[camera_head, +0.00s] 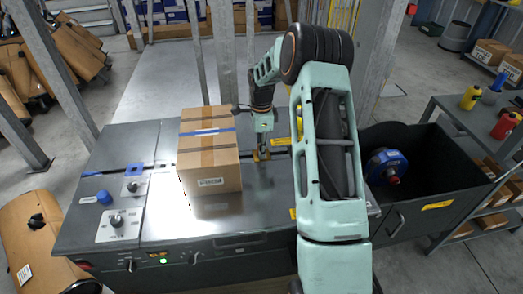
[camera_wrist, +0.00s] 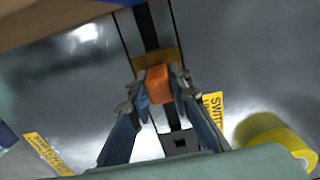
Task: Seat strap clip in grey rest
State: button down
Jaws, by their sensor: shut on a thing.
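My gripper (camera_head: 262,148) points down at the grey table top, just right of the cardboard box. In the wrist view my gripper (camera_wrist: 160,92) is shut on a small orange block (camera_wrist: 158,84), which looks like the strap clip. A flat tan-yellow piece (camera_wrist: 172,58) lies across the dark slot (camera_wrist: 149,27) just beyond the block; I cannot tell whether they touch. A small grey part with a dark square hole (camera_wrist: 181,143) sits below the fingers in the wrist view. I cannot tell whether it is the grey rest. The block's underside is hidden.
A cardboard box (camera_head: 209,165) with a blue band stands close left of my gripper. A yellow tape roll (camera_wrist: 268,140) lies nearby in the wrist view. An open black bin (camera_head: 438,165) holds a blue tool (camera_head: 387,165). Grey posts stand behind the table (camera_head: 180,222).

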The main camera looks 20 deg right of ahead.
jog(key=shift+r, duration=0.55)
notch_tip(320, 180, up, 2)
jog(key=shift+r, duration=0.15)
jog(key=s+a+r+p, duration=0.1)
jog(key=s+a+r, duration=0.1)
jog(key=s+r, duration=0.7)
jog(key=shift+s+a+r, duration=0.35)
jog(key=shift+s, duration=2.05)
